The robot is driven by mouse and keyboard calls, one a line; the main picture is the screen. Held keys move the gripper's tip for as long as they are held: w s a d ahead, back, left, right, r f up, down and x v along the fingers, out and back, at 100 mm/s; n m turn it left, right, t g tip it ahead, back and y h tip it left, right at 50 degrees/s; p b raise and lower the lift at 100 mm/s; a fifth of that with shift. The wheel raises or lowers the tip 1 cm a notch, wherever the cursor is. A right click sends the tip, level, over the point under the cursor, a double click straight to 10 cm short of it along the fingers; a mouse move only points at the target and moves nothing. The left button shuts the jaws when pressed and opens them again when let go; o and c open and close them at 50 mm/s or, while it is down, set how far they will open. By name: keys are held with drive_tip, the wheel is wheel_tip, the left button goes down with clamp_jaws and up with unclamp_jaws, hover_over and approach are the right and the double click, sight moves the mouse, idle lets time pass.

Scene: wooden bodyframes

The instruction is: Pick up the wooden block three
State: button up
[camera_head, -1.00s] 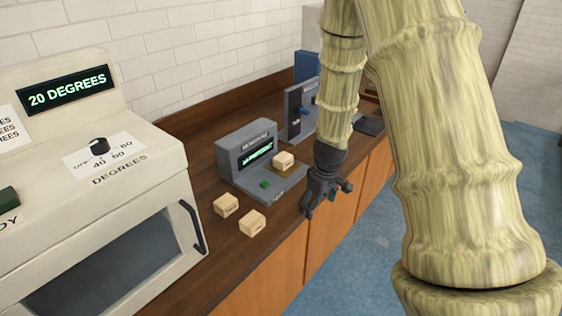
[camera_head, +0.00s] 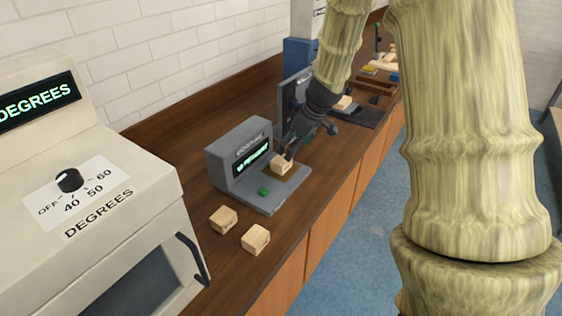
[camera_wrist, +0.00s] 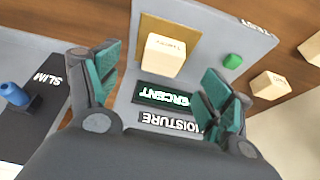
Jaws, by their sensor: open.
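A pale wooden block (camera_head: 281,164) sits on the brown plate of the grey moisture meter. In the wrist view this block (camera_wrist: 165,55) lies ahead between my fingers, with dark lettering on it that I cannot read surely. My gripper (camera_head: 305,143) is open and empty, close to the block and partly overlapping it in the head view. In the wrist view its two green-padded fingers (camera_wrist: 160,70) stand apart on either side of it. Two more wooden blocks, one (camera_head: 223,220) and another (camera_head: 256,240), lie on the counter in front of the meter. Their numbers are not legible.
The moisture meter (camera_head: 236,150) has a lit display and a green button (camera_head: 264,192). A cream oven-like machine (camera_head: 120,235) stands at left. Another grey device (camera_head: 293,95) is behind my gripper, with a wooden block (camera_head: 344,102) near it. Wooden counter shows between them.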

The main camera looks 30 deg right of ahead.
sight(282, 159)
drive_tip(key=w+f, duration=0.1)
drive_tip(key=w+a+f, duration=0.1)
drive_tip(key=shift+a+f, duration=0.1)
drive_tip(key=shift+f, duration=0.3)
drive_tip(key=shift+s+f+p, duration=0.1)
drive_tip(key=shift+f+p, duration=0.15)
drive_tip(key=shift+p, duration=0.1)
drive_tip(key=shift+p+x, duration=0.6)
drive_tip(key=shift+x, duration=0.55)
drive_tip(key=shift+p+x, duration=0.3)
drive_tip(key=shift+x, duration=1.05)
drive_tip(key=shift+a+r, duration=0.1)
drive_tip(key=c, duration=1.2)
